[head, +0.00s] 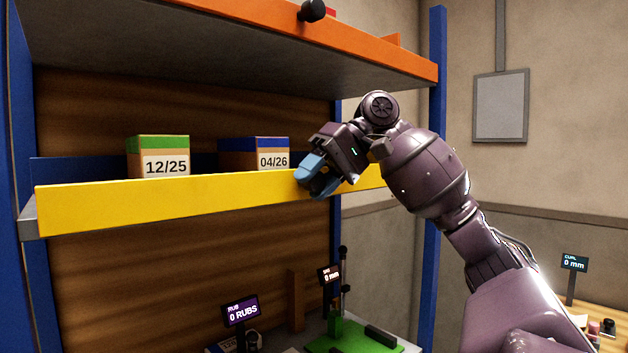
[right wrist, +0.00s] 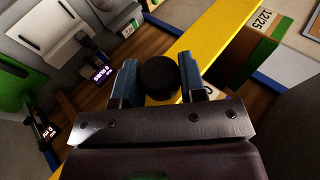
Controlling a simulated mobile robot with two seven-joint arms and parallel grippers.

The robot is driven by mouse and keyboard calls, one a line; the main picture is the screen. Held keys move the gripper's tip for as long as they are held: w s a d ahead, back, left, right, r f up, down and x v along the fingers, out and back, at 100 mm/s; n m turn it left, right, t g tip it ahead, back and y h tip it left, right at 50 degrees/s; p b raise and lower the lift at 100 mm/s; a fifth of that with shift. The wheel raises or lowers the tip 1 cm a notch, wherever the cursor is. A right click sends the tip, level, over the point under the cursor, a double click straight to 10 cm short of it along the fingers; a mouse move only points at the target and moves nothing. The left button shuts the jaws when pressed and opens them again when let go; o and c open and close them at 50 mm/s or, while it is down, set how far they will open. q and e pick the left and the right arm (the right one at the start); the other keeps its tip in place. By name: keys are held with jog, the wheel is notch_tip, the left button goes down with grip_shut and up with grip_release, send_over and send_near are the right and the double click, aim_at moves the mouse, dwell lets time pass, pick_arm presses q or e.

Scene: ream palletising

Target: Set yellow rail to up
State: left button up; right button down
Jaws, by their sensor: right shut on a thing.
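The yellow rail (head: 190,199) runs along the front of the middle shelf, and the lower parts of the boxes behind it are hidden. It crosses the right wrist view (right wrist: 222,35) diagonally. A black round knob (right wrist: 158,75) shows at the rail, between my right gripper's blue fingers. My right gripper (head: 314,181) is at the right part of the rail, shut on this knob; in the head view the fingers hide the knob. The fingers also show in the right wrist view (right wrist: 158,88). My left gripper is not in view.
A green-topped box marked 12/25 (head: 158,157) and a blue-topped box marked 04/26 (head: 254,153) stand behind the rail. An orange rail (head: 365,48) with a black knob (head: 312,10) is above. A blue post (head: 436,130) stands right. A RUBS display (head: 240,310) is below.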

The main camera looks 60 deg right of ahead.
jog(key=c, duration=0.7)
grip_release()
jog(key=v, duration=1.1)
jog(key=shift+b, duration=0.45)
jog(key=shift+w, duration=0.1)
